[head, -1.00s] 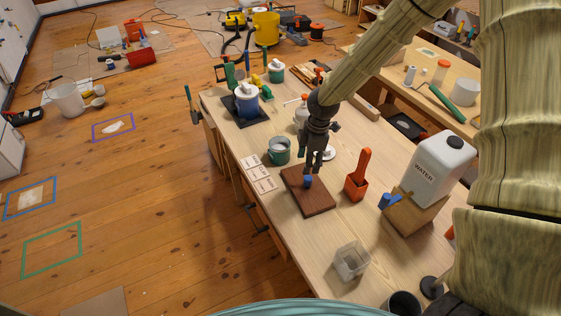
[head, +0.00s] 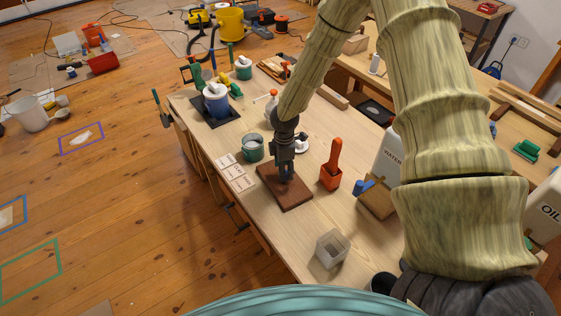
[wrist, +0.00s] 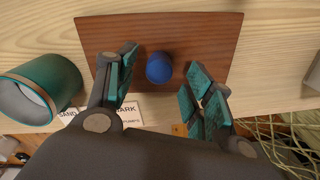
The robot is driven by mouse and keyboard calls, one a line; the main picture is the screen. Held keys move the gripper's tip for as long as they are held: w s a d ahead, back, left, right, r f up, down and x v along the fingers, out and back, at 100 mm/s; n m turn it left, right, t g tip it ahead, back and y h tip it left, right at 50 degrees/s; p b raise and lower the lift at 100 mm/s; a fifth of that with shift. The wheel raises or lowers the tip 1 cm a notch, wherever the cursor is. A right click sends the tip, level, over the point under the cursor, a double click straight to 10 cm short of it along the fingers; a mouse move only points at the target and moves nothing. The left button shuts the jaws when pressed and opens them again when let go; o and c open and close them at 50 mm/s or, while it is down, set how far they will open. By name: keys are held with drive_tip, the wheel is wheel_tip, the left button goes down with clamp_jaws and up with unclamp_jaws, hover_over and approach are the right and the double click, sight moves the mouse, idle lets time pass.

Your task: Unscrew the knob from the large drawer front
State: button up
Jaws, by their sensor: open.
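The drawer front is a dark reddish-brown board (head: 290,198) lying flat on the workbench; it also fills the upper middle of the wrist view (wrist: 200,35). A blue round knob (wrist: 159,68) stands on the board, near its middle. My gripper (wrist: 157,88) is open, with teal-padded fingers on either side of the knob and a gap on both sides. In the head view my gripper (head: 285,177) is low over the board and hides most of the knob. I cannot tell the exact height of the fingertips over the board.
A green can (head: 252,148) stands left of the board, with labelled cards (head: 235,172) near it. An orange holder (head: 331,176) stands to the right, beside a wooden block (head: 378,198). A clear square container (head: 332,248) is in front. Bare benchtop lies between them.

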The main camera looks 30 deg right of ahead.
drive_tip(key=shift+f+p, duration=0.35)
drive_tip(key=shift+f, duration=1.25)
drive_tip(key=c, duration=1.1)
